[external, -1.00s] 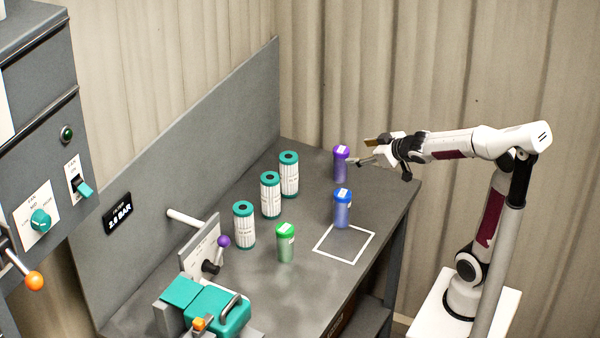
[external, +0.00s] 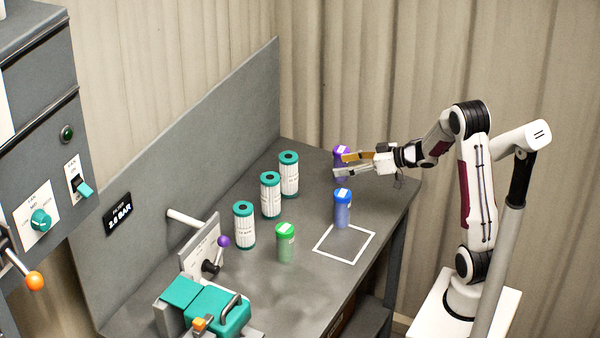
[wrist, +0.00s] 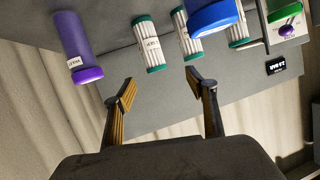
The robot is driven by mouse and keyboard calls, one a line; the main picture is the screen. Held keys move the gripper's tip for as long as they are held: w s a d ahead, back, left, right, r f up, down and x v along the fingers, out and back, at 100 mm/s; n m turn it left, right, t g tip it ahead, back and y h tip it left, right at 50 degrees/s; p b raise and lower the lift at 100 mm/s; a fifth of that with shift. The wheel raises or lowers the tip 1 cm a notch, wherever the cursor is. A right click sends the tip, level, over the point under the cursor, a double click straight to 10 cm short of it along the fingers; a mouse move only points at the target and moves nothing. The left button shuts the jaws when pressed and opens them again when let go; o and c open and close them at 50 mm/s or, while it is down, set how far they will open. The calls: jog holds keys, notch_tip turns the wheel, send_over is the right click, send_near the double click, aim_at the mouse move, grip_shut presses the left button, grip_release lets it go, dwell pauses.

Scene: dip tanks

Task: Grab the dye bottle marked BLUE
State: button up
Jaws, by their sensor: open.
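The blue-capped bottle (external: 342,210) stands upright on the grey bench, at the back left corner of a white square outline. Its blue cap (wrist: 216,18) shows at the top of the wrist view, right of centre and cut off by the frame edge; no label reads clearly. My gripper (external: 344,164) is open and empty, above and behind the blue bottle, in front of the purple-capped bottle (external: 341,150), which it partly hides. The purple bottle also shows at the left of the wrist view (wrist: 72,45). My fingers touch neither bottle in the wrist view.
A green-capped bottle (external: 285,243) stands nearer the front. Several white cartridges with teal ends, one of them here (external: 270,195), line the bench's left side. A teal clamp device (external: 220,305) is at the front. The white square outline (external: 344,262) is empty inside.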

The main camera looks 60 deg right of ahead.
aim_at(341, 197)
jog(key=s+a+f+n+y, duration=0.3)
jog(key=s+f+n+y, duration=0.4)
jog(key=s+n+y, duration=0.1)
jog(key=shift+g+y, duration=0.3)
jog(key=shift+y, duration=0.5)
dwell(0.3)
jog(key=shift+x, duration=1.2)
jog(key=shift+r+x, duration=0.2)
jog(key=shift+x, duration=1.1)
jog(key=shift+r+x, duration=0.15)
jog(key=shift+x, duration=1.15)
jog(key=shift+w+d, duration=0.1)
